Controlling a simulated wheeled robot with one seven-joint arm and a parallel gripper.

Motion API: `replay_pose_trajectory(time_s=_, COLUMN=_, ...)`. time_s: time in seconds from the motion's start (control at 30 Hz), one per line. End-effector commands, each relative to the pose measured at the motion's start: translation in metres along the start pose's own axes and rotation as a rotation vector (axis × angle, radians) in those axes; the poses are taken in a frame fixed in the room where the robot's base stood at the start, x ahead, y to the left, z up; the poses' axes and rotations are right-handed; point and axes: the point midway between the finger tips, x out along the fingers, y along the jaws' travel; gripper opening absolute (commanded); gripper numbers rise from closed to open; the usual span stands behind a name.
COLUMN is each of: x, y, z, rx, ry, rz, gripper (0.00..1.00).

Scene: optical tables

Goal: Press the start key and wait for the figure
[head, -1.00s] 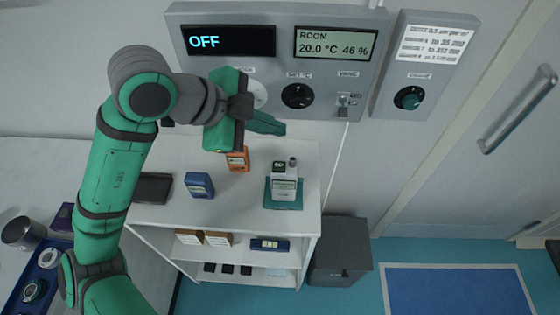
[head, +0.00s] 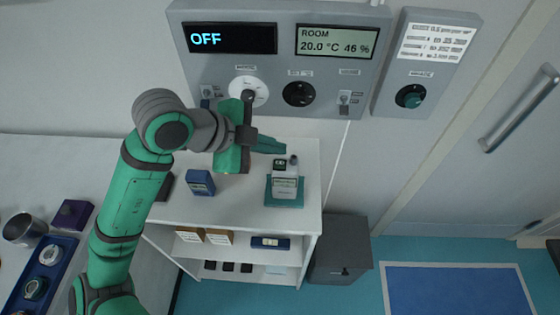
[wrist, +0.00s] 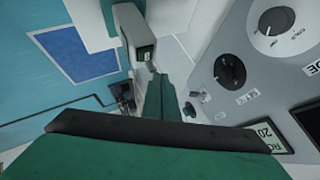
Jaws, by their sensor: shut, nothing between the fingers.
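A small white handheld instrument (head: 285,183) with a dark display stands in a teal cradle (head: 283,201) at the right of the white shelf top. It also shows in the wrist view (wrist: 131,25), with its small lit screen towards me. I cannot make out its keys or read its screen. My gripper (head: 284,147) is shut and empty. Its fingers point right, and their tips appear just above the instrument's top in the head view. I cannot tell whether they touch it.
A grey wall panel holds a display reading OFF (head: 232,39), a ROOM display (head: 337,42), a white dial (head: 249,91), a black knob (head: 299,94) and a switch (head: 344,103). A blue device (head: 200,183) stands left of the instrument. A grey bin (head: 341,250) stands beside the shelf.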

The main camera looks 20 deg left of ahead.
Motion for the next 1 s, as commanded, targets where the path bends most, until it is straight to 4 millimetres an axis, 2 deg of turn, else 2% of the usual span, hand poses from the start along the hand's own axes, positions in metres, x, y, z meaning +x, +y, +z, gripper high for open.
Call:
replay_pose_trajectory(time_s=0.3, x=0.013, y=0.009, z=0.01, rx=-0.001, ry=0.0, rz=-0.002, gripper=0.0)
replay_pose_trajectory(time_s=1.0, x=0.014, y=0.01, z=0.009, rx=0.002, ry=0.001, rz=0.0, gripper=0.0)
